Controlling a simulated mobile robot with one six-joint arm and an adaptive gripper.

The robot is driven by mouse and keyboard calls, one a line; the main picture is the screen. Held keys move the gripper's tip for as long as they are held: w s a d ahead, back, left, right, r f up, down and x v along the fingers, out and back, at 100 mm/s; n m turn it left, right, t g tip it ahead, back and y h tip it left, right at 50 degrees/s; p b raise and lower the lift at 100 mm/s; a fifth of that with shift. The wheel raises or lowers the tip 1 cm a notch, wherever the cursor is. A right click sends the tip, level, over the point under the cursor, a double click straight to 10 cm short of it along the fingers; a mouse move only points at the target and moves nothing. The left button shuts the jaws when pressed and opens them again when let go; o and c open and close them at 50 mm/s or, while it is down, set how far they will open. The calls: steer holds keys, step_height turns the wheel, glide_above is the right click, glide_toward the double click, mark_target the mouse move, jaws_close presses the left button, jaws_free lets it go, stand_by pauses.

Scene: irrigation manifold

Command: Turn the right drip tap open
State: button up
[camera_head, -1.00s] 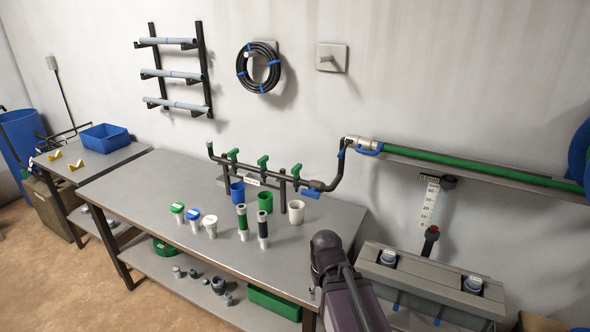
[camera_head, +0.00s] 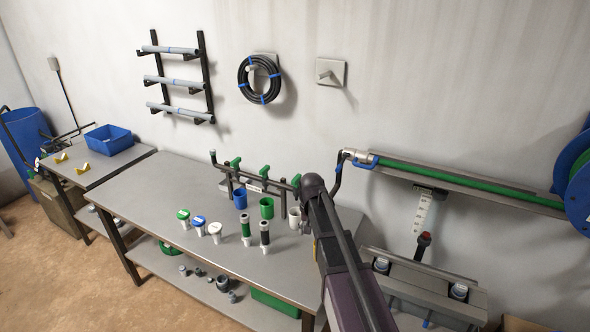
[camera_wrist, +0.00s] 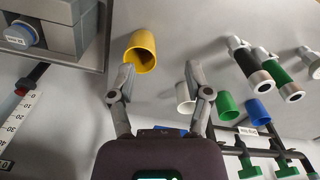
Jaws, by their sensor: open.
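The manifold (camera_head: 262,186) is a dark pipe with several green taps along the back of the bench. The right drip tap (camera_head: 296,180) is the green handle nearest my arm, and its lower part is partly hidden there. In the wrist view, where left and right are reversed, the right tap (camera_wrist: 250,172) is the leftmost green handle, at the bottom edge. My gripper (camera_wrist: 159,78) is open and empty, its fingers apart over the bench. The tap lies to the right of and below the fingers in that view, untouched.
A white cup (camera_wrist: 185,98), a green cup (camera_wrist: 227,105) and a blue cup (camera_wrist: 257,112) stand before the manifold. A yellow cup (camera_wrist: 140,50) stands near the left finger. The bench's left part (camera_head: 150,185) is clear.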

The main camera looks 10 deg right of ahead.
mark_target(296, 178)
steer(key=w+r+m+p, duration=0.2)
steer(key=w+r+p, duration=0.5)
steer(key=w, duration=0.6)
steer(key=w+r+m+p, duration=0.2)
steer(key=w+r+p, duration=0.6)
steer(key=w, duration=0.5)
steer(key=shift+w+a+r, duration=0.15)
steer(key=shift+r, duration=0.55)
steer(key=shift+f, duration=0.15)
step_height(296, 178, down, 14)
steer(key=b, duration=1.4)
steer(key=shift+r, duration=0.25)
jaws_close()
